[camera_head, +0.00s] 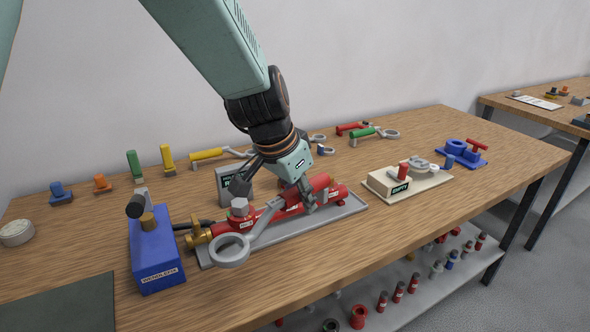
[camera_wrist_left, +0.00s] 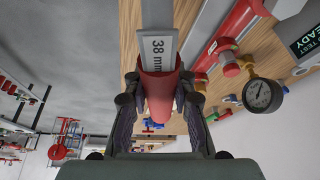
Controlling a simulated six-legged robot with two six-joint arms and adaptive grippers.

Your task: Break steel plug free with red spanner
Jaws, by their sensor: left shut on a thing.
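My left gripper (camera_head: 280,193) is shut on the red handle of a spanner (camera_head: 262,230). In the left wrist view, the gripper (camera_wrist_left: 160,108) clasps the red handle, and the spanner's grey shank (camera_wrist_left: 158,45) reads "38 mm". The ring does not appear to be around the plug. The gripper partly covers the pipe in the head view. My right gripper is not in view.
A grey tray (camera_head: 348,209) carries the pipe. A blue box (camera_head: 157,255) stands left, close to the brass fitting (camera_head: 198,236). A pale "EMPTY" stand (camera_head: 376,187) is at right. Other coloured tools lie behind. The front right of the table is clear.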

